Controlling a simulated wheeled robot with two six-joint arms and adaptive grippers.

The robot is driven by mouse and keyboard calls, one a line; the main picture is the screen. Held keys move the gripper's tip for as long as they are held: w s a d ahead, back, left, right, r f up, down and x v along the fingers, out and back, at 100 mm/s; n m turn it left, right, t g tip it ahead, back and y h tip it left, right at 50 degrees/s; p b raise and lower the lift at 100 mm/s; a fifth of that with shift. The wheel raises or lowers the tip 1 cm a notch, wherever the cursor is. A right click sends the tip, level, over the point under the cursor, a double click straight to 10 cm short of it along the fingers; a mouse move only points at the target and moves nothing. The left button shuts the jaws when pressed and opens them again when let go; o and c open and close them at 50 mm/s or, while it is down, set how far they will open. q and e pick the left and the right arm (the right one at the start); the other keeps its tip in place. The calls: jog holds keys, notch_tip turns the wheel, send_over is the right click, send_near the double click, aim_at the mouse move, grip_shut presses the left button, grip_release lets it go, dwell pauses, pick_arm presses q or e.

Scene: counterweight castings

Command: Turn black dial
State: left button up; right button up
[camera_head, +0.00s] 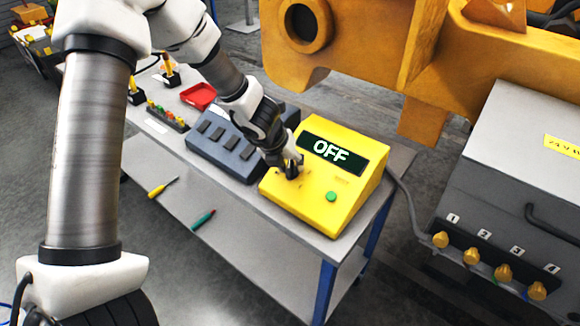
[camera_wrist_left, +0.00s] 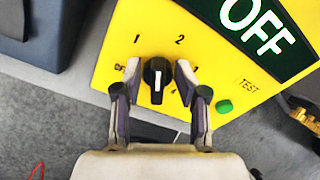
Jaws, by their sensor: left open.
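The yellow control box (camera_head: 345,209) stands on the grey table, its dark display reading OFF. Its black dial (camera_wrist_left: 157,74) shows in the left wrist view, with a white pointer line and position marks around it, among them 1 and 2. My left gripper (camera_head: 290,168) reaches down to the box's sloped face; it also shows in the left wrist view (camera_wrist_left: 158,72). Its fingers are open, one on each side of the dial, with gaps visible. In the head view the gripper hides most of the dial. My right gripper is not in view.
A green button (camera_head: 331,197) sits on the box, right of the dial. A dark grey switch box (camera_head: 224,147) stands left of it. A yellow screwdriver (camera_head: 161,188) and a green one (camera_head: 203,220) lie near the front edge. A yellow machine frame (camera_head: 350,40) rises behind.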

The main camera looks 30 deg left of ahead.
pick_arm(q)
jog(key=shift+w+a+f, duration=0.1)
jog(key=shift+w+a, duration=0.05)
jog(key=shift+a, duration=0.05)
grip_shut()
jog(key=shift+d+m, duration=0.1)
jog(key=shift+m, duration=0.2)
jog(key=m, duration=0.3)
jog(key=shift+w+d, duration=0.1)
jog(key=shift+d, duration=0.05)
jog(key=m, duration=0.4)
jog(key=shift+d+m+y, duration=0.25)
jog(key=shift+m+y, duration=0.05)
jog(key=m, duration=0.4)
jog(key=shift+d, duration=0.2)
jog(key=m, duration=0.5)
jog(key=shift+s+d, duration=0.15)
jog(key=shift+s, duration=0.15)
